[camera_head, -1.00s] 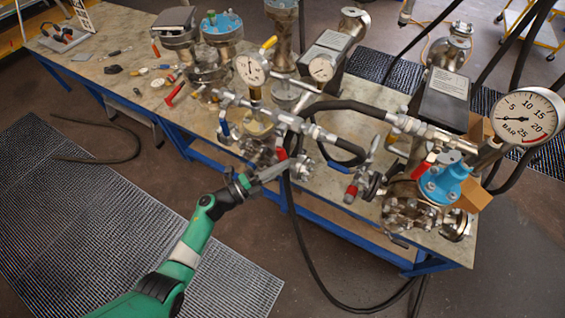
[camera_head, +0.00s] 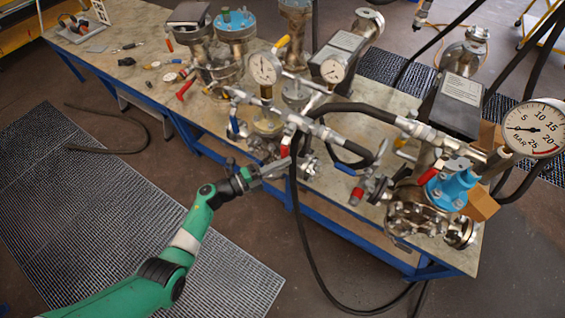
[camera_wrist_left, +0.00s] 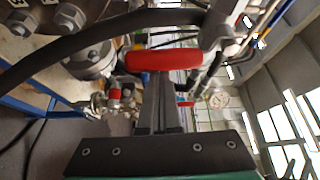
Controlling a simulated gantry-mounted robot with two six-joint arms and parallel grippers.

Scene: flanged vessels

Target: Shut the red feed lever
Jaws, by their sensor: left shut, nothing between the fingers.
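A red lever handle (camera_head: 285,145) stands upright on the pipework near the bench's front edge, just beyond my left gripper (camera_head: 286,164). The left gripper is shut and empty, its fingers pointing at the valve assembly. In the left wrist view the red lever handle (camera_wrist_left: 165,56) lies across the picture just beyond the closed fingertips (camera_wrist_left: 158,82). The fingers overlap its lower edge in the picture; I cannot tell whether they touch it. My right gripper is not in view.
A black hose (camera_head: 294,210) hangs in front of the bench close to my left fingertips. A blue lever (camera_head: 341,168) and another red lever (camera_head: 428,176) are to the right. Pressure gauges (camera_head: 264,68) stand behind.

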